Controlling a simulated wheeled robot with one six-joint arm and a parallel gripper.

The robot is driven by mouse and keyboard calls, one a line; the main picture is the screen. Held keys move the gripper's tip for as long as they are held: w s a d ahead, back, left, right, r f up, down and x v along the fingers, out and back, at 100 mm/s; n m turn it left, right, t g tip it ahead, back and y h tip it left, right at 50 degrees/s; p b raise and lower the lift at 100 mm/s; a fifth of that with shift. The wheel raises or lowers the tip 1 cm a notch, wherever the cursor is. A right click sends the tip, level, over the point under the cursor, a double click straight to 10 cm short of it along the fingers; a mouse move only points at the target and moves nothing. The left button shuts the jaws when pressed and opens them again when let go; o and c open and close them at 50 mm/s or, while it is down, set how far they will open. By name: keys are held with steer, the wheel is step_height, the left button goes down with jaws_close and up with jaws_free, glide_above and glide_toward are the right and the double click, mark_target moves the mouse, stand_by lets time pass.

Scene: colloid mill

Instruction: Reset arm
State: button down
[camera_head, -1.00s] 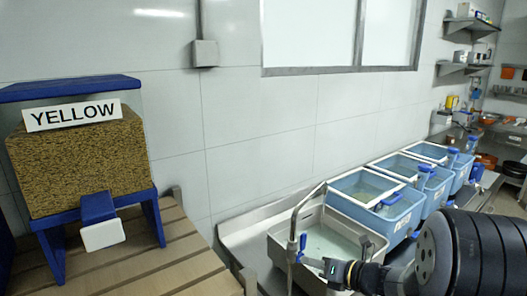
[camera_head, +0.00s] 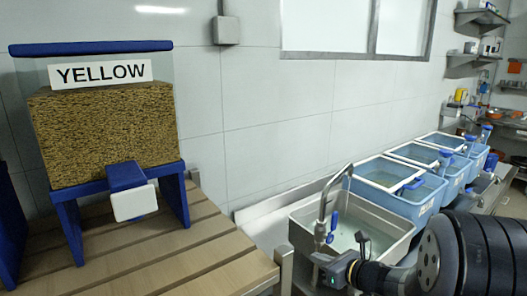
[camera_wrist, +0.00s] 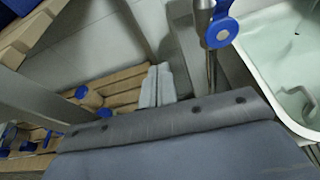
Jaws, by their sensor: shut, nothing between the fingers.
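My gripper (camera_wrist: 157,86) shows in the wrist view as two pale grey fingers lying side by side, shut and empty. They point away from the wide grey gripper body across the bottom of that picture. Wooden slats lie below and beyond the fingers, with no visible contact. In the head view my black arm reaches in from the lower right, in front of the sink. The fingers cannot be made out there.
A steel sink (camera_head: 297,238) with a tap (camera_head: 323,205) stands close to my arm; its basin also shows in the wrist view (camera_wrist: 245,45). Blue tubs (camera_head: 407,213) line the counter behind. A YELLOW-labelled dispenser (camera_head: 125,172) stands on a slatted wooden table (camera_head: 215,262) at left.

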step_height(320, 180, down, 5)
steer(key=n+b, duration=0.1)
steer(key=b, duration=0.2)
steer(key=v, duration=0.5)
steer(key=shift+s+d+r, duration=0.2)
steer(key=shift+r, duration=0.05)
steer(key=shift+r, duration=0.15)
